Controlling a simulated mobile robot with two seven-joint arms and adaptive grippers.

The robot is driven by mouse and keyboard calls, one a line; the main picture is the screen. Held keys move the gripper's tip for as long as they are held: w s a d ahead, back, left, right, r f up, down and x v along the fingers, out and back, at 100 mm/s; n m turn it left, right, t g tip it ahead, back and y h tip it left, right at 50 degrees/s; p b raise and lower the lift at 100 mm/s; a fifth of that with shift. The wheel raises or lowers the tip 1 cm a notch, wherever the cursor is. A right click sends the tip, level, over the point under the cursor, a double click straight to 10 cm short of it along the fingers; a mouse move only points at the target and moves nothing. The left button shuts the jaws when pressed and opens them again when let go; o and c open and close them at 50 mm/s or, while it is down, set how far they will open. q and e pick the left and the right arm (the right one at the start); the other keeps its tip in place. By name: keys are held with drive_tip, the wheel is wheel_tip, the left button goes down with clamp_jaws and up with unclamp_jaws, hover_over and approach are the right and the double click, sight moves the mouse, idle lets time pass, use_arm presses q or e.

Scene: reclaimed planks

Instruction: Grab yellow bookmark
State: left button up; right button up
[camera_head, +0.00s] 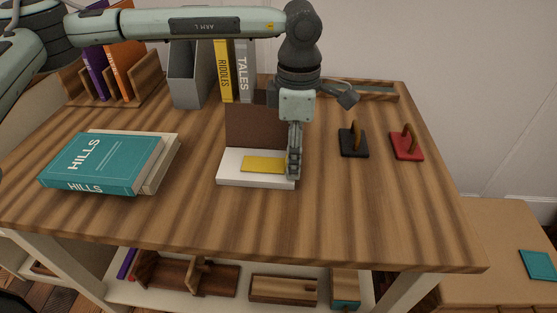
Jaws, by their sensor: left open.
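The yellow bookmark (262,164) lies flat on a white block-like thing (240,181), which looks like an open book, near the middle of the wooden table. A brown upright panel (252,127) stands behind the white block. My left gripper (294,165) points down at the right end of the bookmark and hides that end. Its fingers are seen nearly edge-on; it is open. I cannot tell whether a finger touches the bookmark. My right gripper is not in view.
Teal HILLS book (100,162) lies on another book at left. A grey holder (187,75), RIDDLES book (223,71) and TALES book (243,72) stand behind. Black stand (353,143) and red stand (406,146) are at right. The table's front (330,225) is clear.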

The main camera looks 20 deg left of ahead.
use_arm(q)
drive_tip(key=c, duration=1)
drive_tip(key=shift+c, duration=0.2)
drive_tip(key=shift+r, duration=0.1)
